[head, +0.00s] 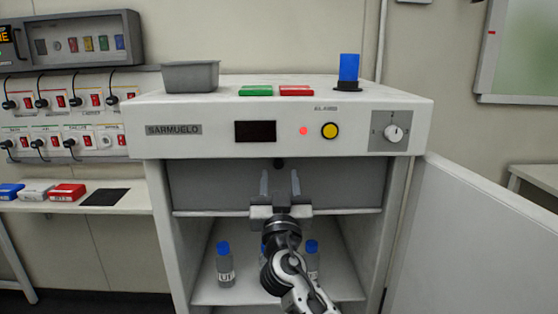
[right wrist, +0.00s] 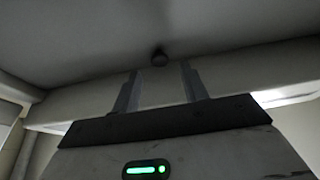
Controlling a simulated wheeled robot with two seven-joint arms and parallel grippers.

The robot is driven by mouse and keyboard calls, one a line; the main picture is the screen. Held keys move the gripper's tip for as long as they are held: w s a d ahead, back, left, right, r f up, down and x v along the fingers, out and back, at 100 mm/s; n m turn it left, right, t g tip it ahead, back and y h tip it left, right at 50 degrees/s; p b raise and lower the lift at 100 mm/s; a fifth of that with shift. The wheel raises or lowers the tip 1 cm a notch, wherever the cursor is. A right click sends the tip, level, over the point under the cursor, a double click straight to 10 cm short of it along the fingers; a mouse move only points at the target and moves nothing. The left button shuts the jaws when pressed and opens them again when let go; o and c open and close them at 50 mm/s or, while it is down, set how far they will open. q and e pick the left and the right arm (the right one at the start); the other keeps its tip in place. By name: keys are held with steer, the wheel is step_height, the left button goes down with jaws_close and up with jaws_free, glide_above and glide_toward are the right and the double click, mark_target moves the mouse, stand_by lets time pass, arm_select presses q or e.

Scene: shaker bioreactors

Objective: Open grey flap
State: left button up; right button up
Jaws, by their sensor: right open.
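The grey flap (head: 215,186) closes the upper opening of the white cabinet, below its control panel. A small dark knob (head: 278,163) sits at its top middle. My right gripper (head: 280,177) is in front of the flap, fingers apart and pointing at it, a little below the knob in the head view. In the right wrist view, the knob (right wrist: 159,57) shows just beyond and between the two open fingertips (right wrist: 160,70), with nothing held. The grey flap (right wrist: 230,35) fills the top of that view. My left gripper is not in view.
The white cabinet door (head: 470,240) stands open at the right. Blue-capped bottles (head: 225,265) stand in the lower compartment, partly behind my right arm. A grey bin (head: 190,76), green and red blocks, and a blue item (head: 349,68) are on the cabinet top.

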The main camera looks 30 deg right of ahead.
mark_target(279, 164)
steer(key=shift+x, duration=1.2)
steer(key=shift+w+d+r+p, duration=0.15)
steer(key=shift+w+d+p, duration=0.1)
steer(key=shift+p, duration=0.05)
